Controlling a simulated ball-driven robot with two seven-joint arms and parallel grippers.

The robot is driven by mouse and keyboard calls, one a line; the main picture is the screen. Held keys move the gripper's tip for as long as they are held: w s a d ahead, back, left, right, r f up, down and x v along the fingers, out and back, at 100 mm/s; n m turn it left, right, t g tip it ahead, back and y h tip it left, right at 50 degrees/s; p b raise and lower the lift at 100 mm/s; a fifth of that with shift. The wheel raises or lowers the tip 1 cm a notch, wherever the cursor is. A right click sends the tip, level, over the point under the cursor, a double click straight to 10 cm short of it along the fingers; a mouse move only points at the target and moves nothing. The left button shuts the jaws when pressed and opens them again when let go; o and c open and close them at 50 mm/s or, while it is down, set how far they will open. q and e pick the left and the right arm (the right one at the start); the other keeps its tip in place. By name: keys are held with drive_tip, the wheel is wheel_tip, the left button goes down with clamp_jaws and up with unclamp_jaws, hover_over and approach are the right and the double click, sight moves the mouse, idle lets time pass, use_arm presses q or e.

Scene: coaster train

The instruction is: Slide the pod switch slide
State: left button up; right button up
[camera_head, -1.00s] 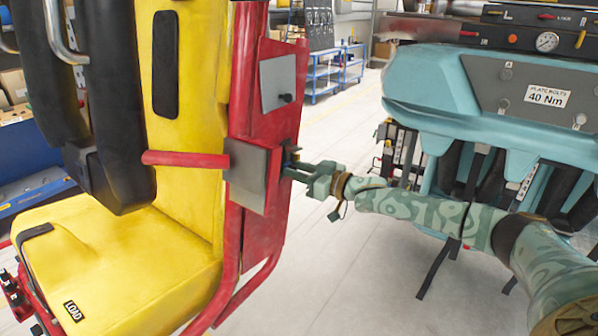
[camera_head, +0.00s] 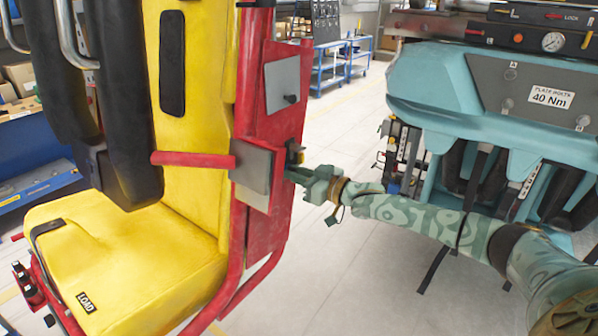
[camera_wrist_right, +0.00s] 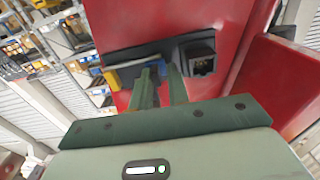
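The pod switch slide appears to be the dark fitting on the side of the red seat frame, a black plate (camera_wrist_right: 130,53) with a yellow piece (camera_wrist_right: 113,78) at its left and a black block (camera_wrist_right: 198,60) at its right. In the head view only a small dark and yellow part of it (camera_head: 294,153) shows. My right gripper (camera_wrist_right: 160,76) has its green fingers up against the plate, left of the block. A narrow gap shows between the fingers; whether they hold anything is unclear. It also shows in the head view (camera_head: 290,172). My left gripper is not in view.
The yellow seat (camera_head: 140,262) with its red frame (camera_head: 262,215) stands at the left. A grey plate (camera_head: 256,170) and a red bar (camera_head: 192,159) are close to my right gripper. A teal car body (camera_head: 440,92) stands at the right. Open floor lies between them.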

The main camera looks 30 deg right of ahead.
drive_tip(key=shift+o, duration=0.7)
drive_tip(key=shift+a, duration=0.1)
drive_tip(key=shift+s, duration=0.1)
drive_tip(key=p+v, duration=0.4)
drive_tip(key=v, duration=1.2)
drive_tip(key=shift+s, duration=0.15)
